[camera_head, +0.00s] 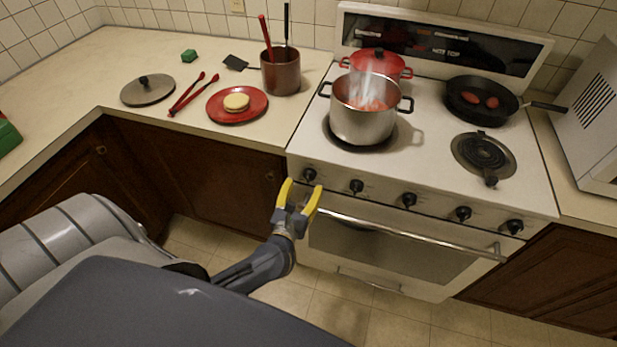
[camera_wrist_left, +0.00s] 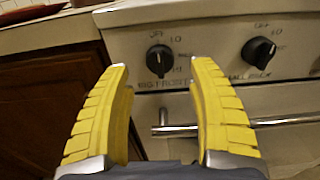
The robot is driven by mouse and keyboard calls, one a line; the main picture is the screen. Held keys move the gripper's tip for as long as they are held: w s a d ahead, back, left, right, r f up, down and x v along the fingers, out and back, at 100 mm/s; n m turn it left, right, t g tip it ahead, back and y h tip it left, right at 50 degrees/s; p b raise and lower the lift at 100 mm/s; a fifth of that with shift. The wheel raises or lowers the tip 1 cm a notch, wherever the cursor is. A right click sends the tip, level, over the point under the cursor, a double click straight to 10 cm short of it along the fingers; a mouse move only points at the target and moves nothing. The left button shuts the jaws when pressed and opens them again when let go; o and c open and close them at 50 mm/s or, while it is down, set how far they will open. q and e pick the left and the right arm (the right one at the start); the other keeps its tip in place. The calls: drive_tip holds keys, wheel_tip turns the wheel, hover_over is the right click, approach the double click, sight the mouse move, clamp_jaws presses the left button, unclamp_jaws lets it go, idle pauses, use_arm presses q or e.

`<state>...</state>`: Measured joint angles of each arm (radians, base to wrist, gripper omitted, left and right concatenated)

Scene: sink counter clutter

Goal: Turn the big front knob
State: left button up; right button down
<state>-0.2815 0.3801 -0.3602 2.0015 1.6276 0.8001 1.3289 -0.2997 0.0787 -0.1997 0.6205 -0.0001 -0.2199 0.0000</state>
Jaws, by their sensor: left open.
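The big front knob (camera_head: 310,174) is the leftmost black knob on the stove's white front panel. In the left wrist view this knob (camera_wrist_left: 159,60) has a label below it that seems to read "BIG FRONT". My left gripper (camera_head: 302,187) has yellow fingers and is open, just in front of and slightly below the knob. In the left wrist view the knob shows between and beyond the open fingertips (camera_wrist_left: 157,72), with no visible contact. The exact gap is hard to tell. My right gripper is not in view.
A second knob (camera_wrist_left: 258,50) sits to the right, with more along the panel. The oven handle (camera_head: 410,232) runs below. A steaming steel pot (camera_head: 362,118) stands on the front left burner. A skillet (camera_head: 480,100) is at the back right. A wooden cabinet (camera_wrist_left: 50,105) adjoins left.

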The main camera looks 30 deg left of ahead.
sight(308, 180)
use_arm(q)
drive_tip(key=shift+x, duration=2.35)
clamp_jaws()
drive_tip(key=shift+m, duration=0.8)
unclamp_jaws()
drive_tip(key=v, duration=1.2)
